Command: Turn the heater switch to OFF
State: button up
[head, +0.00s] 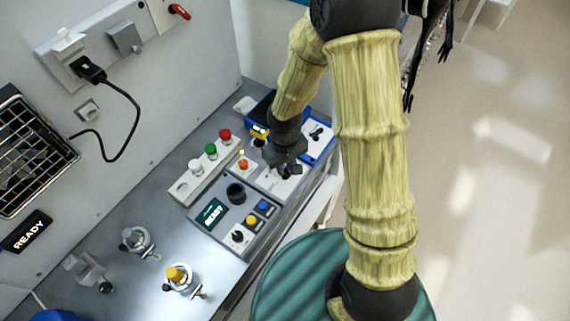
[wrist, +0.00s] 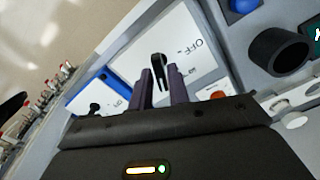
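A black rotary switch (wrist: 158,72) stands on a white panel (wrist: 189,25) in the wrist view. The letters OFF are printed to the right of its handle; I cannot read the word heater. My gripper (wrist: 159,75) is over this panel, with its two dark fingers on either side of the switch handle and a narrow gap between them. I cannot tell whether the fingers touch the handle. In the head view my gripper (head: 284,168) is low over the white panel (head: 268,181) and hides most of the switch.
A blue-edged box (head: 318,139) with another black knob stands beside the panel. An orange button (head: 243,165) and a grey console (head: 224,227) with a dark cylinder and coloured buttons are close by. A strip with white, green and red buttons (head: 211,150) lies behind.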

grip_shut()
jog(key=shift+n, duration=0.4)
jog(key=shift+r+n+p, duration=0.1)
jog(key=shift+n+p, duration=0.4)
jog(key=shift+n, duration=2.3)
jog(key=shift+o, duration=2.2)
grip_release()
